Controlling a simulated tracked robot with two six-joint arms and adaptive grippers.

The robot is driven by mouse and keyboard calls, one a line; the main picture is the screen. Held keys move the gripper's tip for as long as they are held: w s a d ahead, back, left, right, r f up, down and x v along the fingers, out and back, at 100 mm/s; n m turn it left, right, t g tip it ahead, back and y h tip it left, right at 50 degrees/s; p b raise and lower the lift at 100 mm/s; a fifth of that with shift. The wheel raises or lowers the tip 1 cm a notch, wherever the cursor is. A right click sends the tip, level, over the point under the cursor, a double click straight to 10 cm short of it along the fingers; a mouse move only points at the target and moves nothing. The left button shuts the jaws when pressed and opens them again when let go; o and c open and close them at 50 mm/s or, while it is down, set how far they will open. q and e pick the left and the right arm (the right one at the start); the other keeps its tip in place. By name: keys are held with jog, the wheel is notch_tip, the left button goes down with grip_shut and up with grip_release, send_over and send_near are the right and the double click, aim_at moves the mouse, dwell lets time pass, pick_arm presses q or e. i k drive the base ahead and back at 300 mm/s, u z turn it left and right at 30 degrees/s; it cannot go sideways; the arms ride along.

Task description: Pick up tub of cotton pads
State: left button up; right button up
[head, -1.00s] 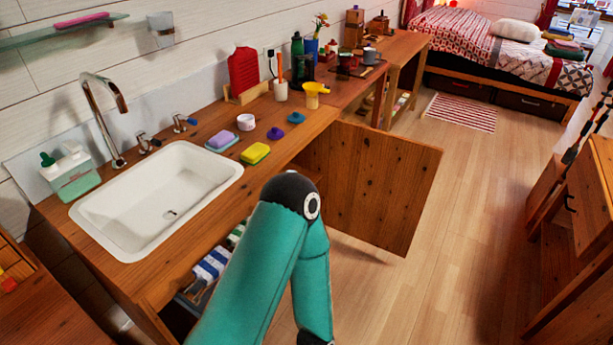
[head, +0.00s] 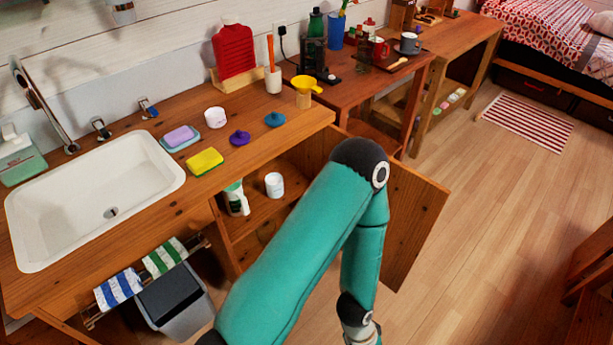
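A small white tub (head: 274,185) stands upright on a shelf inside the open cabinet under the counter. A white and green bottle (head: 236,199) stands just left of it. A second small white round container (head: 215,116) sits on the counter; I cannot tell from its look which of the two holds cotton pads. One of my teal arms rises from the bottom of the head view, bends beside the open cabinet and runs down again. Its gripper is below the picture's edge. My other gripper is not in view either.
The wooden cabinet door (head: 415,222) stands open, partly behind my arm. The counter (head: 190,100) holds a sink (head: 95,190), a yellow sponge (head: 204,162) and small stoppers. Striped towels (head: 164,257) hang above a grey bin (head: 175,308).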

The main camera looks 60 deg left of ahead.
aim_at(274, 181)
jog(key=z, duration=0.05)
jog(key=i, duration=1.45)
jog(key=u, duration=1.4)
jog(key=i, duration=0.15)
jog(key=u, duration=2.95)
jog(key=i, duration=0.6)
jog(key=z, duration=1)
